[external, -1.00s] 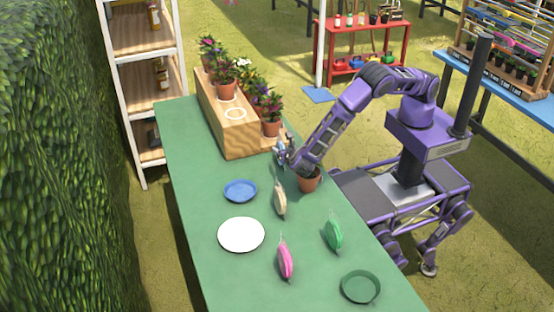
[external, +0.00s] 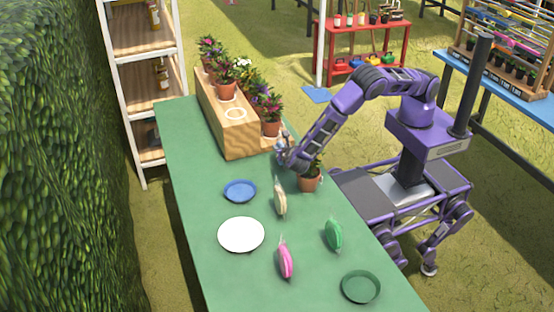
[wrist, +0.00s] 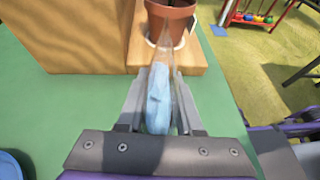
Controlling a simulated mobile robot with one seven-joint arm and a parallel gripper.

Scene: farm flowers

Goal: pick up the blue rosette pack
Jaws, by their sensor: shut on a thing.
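The blue rosette pack (wrist: 158,100) is a pale blue item in a clear, pointed wrapper. In the wrist view it stands upright between the two grey fingers of my gripper (wrist: 158,112), which are shut on it. In the external view my gripper (external: 284,152) is low over the green table, beside the right front end of the wooden planter stand. There the pack is mostly hidden by the gripper and arm. I cannot tell whether the pack still touches the table.
The wooden stand (external: 238,138) with several potted flowers is close by. A potted plant (external: 309,182) stands just right of my gripper. Cream (external: 280,199), green (external: 334,234) and pink (external: 285,260) packs, a blue dish (external: 240,190) and a white plate (external: 241,235) lie nearer the front.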

